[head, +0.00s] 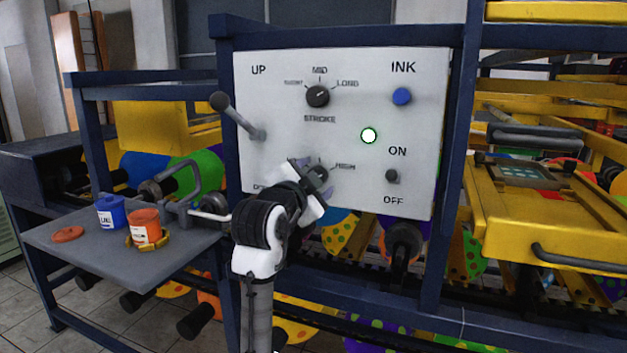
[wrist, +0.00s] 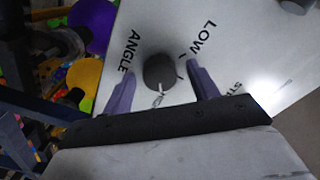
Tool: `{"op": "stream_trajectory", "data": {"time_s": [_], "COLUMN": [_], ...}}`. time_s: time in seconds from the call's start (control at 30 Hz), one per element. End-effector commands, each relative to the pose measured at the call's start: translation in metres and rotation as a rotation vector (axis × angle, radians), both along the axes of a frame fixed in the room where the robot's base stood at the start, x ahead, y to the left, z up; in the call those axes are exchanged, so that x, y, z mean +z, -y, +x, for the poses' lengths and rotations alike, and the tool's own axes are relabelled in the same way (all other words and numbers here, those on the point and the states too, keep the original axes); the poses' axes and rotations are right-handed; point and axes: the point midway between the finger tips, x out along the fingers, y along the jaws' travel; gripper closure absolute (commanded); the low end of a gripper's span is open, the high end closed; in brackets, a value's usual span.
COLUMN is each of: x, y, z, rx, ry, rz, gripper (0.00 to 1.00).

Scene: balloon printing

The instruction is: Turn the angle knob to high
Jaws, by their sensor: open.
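The angle knob (wrist: 158,72) is a dark round knob on the white control panel, seen in the wrist view between my two fingers. A pale mark at its lower edge points down toward lettering too blurred to read. The words ANGLE and LOW show around it. My gripper (wrist: 161,70) is open, with one finger on each side of the knob; I cannot tell whether either touches it. In the head view my gripper (head: 314,172) is at the panel's lower middle and hides most of the knob. The HIGH label (head: 345,166) shows just right of it.
A side shelf (head: 85,252) at left holds a blue jar (head: 111,213) and an orange jar (head: 145,227).

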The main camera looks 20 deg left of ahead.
Motion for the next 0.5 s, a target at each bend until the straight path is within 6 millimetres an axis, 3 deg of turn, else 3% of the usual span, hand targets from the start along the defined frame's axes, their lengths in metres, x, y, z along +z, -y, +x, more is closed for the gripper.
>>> {"op": "stream_trajectory", "data": {"time_s": [0.27,0.5], "x": [-0.001,-0.003], "y": [-0.001,-0.003], "z": [-0.009,-0.056], "rx": [0.001,0.004], "ry": [0.001,0.003], "rz": [-0.001,0.002], "gripper": [0.41,0.41]}}
